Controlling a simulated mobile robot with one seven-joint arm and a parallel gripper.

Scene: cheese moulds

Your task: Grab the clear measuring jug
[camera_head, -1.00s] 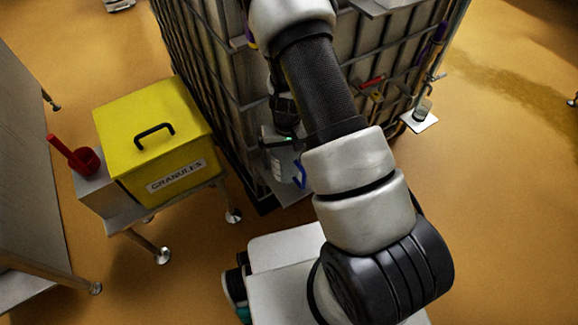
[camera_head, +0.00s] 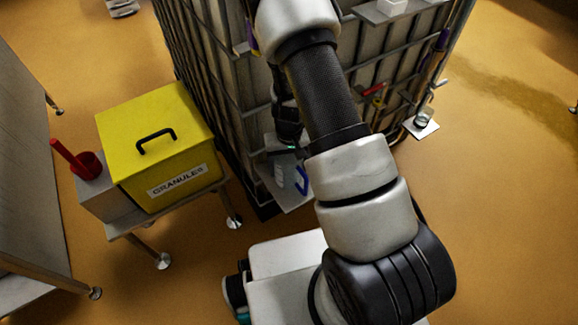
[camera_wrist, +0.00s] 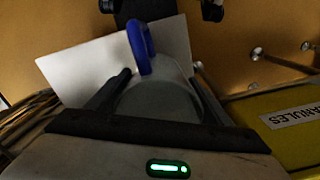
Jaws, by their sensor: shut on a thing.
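The clear measuring jug (camera_wrist: 158,100) with a blue handle (camera_wrist: 142,48) is between my gripper's two dark fingers in the wrist view. My gripper (camera_wrist: 161,78) is shut on it, one finger along each side. In the head view the jug (camera_head: 279,178) shows small beside the caged tank, its blue handle on the right. My gripper (camera_head: 284,150) is at its top there, partly hidden by my arm. A pale plate (camera_wrist: 82,70) lies behind or beneath the jug; I cannot tell if they touch.
The caged tank (camera_head: 215,90) stands close by. A yellow granules bin (camera_head: 155,140) and a red scoop or container (camera_head: 85,163) sit on a stand at left. A small clear vessel (camera_head: 424,116) stands on a white plate at right. Open floor lies on the right.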

